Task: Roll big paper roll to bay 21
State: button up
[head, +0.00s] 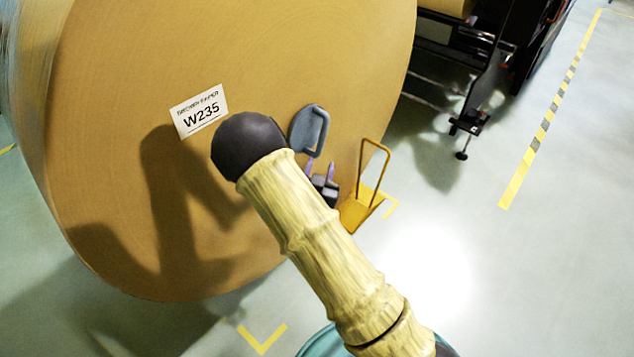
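The big brown paper roll (330,60) fills the left and middle, its flat face towards me with a white label (200,110) reading W235. My gripper (320,168) is small in view beyond my arm, near the roll's lower right face. Its two purple fingers stand apart with a gap between them, so it looks open. A grey-blue piece with a loop handle (309,130) shows just above the fingertips, against the roll's face; whether they touch it I cannot tell. My arm covers part of the face. No bay number is readable.
A yellow wedge with an upright loop handle (361,208) stands on the floor by the roll's lower right edge. Yellow corner marks (263,340) lie on the floor. A dark machine frame (470,70) stands upper right. The floor right of the roll is clear up to a striped line (518,180).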

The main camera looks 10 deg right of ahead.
jog(key=shift+b+v, duration=0.4)
jog(key=shift+v, duration=2.05)
